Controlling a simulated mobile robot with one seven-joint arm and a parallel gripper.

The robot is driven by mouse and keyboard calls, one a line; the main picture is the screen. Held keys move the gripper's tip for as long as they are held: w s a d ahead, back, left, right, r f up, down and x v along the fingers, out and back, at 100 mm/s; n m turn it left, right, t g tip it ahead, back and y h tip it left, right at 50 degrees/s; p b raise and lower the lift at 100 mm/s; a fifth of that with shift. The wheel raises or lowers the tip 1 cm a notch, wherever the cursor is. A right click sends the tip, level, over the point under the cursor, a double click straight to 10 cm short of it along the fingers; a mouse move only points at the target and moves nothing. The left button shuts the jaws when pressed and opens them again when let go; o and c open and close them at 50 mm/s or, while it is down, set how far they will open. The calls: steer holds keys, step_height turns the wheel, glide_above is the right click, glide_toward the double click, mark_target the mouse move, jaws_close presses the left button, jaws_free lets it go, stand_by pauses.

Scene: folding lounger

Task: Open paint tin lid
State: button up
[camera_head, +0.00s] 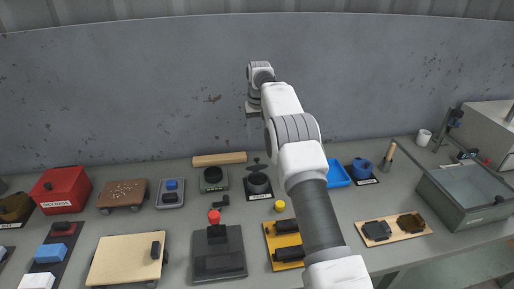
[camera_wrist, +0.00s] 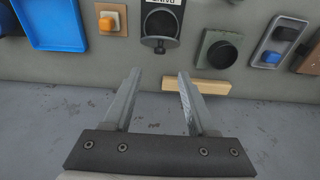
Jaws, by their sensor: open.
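My gripper (camera_head: 252,110) is raised high near the back wall, above the bench. In the wrist view its two fingers (camera_wrist: 160,73) are apart with nothing between them. A dark round container (camera_head: 258,183) on a black labelled plate stands at the back middle of the bench. It also shows ahead of the fingertips in the wrist view (camera_wrist: 160,27), apart from them. A blue round container (camera_head: 362,168) with a label stands further right.
A green unit with a dark round top (camera_head: 213,178) and a wooden bar (camera_head: 219,159) are left of the dark container. A blue tray (camera_head: 337,174) is to its right. Several fixtures fill the bench front. A glass-topped box (camera_head: 470,190) is at right. The wall (camera_head: 130,95) is close behind.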

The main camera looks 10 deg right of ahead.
step_height(320, 180, up, 7)
steer(key=shift+s+f+p, duration=0.2)
steer(key=shift+s+p, duration=0.2)
steer(key=shift+s, duration=0.05)
